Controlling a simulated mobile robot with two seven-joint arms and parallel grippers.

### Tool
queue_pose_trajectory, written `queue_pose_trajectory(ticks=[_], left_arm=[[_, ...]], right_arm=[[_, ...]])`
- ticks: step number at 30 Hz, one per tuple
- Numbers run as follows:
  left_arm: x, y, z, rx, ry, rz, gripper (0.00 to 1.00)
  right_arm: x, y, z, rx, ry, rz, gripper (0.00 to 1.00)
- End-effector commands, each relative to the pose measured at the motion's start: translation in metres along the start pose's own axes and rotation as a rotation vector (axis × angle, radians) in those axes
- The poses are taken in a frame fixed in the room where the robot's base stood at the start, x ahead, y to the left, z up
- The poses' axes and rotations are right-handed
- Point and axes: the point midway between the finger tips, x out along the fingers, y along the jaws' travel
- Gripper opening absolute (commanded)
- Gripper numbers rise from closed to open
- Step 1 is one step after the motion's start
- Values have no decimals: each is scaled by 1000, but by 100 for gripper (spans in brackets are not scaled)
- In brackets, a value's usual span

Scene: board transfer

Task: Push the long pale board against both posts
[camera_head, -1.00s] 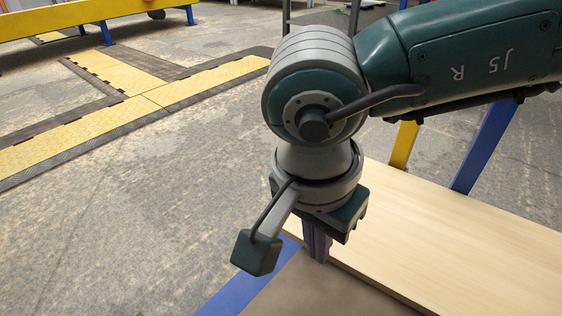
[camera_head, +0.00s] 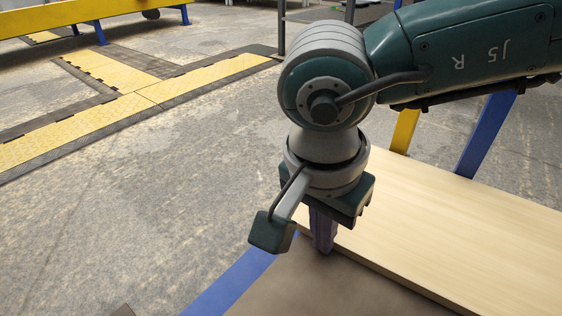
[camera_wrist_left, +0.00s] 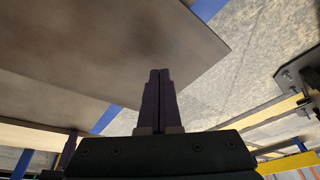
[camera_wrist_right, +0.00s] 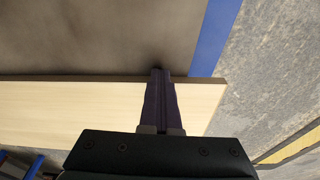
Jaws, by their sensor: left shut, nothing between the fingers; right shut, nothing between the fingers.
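The long pale board (camera_head: 450,220) lies on the brown tabletop and runs off the right side of the head view. It also fills a band of the right wrist view (camera_wrist_right: 70,108). My right gripper (camera_head: 323,248) is shut and empty, fingers down beside the board's near edge close to its left end. Whether they touch cannot be told. A yellow upright (camera_head: 404,131) and a blue upright (camera_head: 485,135) rise behind the board's far side; whether these are the posts is unclear. My left gripper (camera_wrist_left: 159,73) is shut and empty near the tabletop.
The brown tabletop (camera_head: 310,290) has a blue edge (camera_head: 235,285) on its left. In the right wrist view the board's end reaches past this edge. Concrete floor lies open on the left, with yellow and black floor strips (camera_head: 130,105) farther off.

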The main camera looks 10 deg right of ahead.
Motion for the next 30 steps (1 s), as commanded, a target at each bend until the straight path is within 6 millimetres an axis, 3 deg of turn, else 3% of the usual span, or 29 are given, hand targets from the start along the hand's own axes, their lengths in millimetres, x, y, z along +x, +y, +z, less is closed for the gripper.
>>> queue_pose_trajectory(ticks=[6,17,30], left_arm=[[4,0,1,0,0,0,0],[3,0,1,0,0,0,0],[-3,0,-1,0,0,0,0]], right_arm=[[4,1,-16,7,15,3,0],[3,2,-18,9,21,6,0],[-1,1,2,5,16,5,0]])
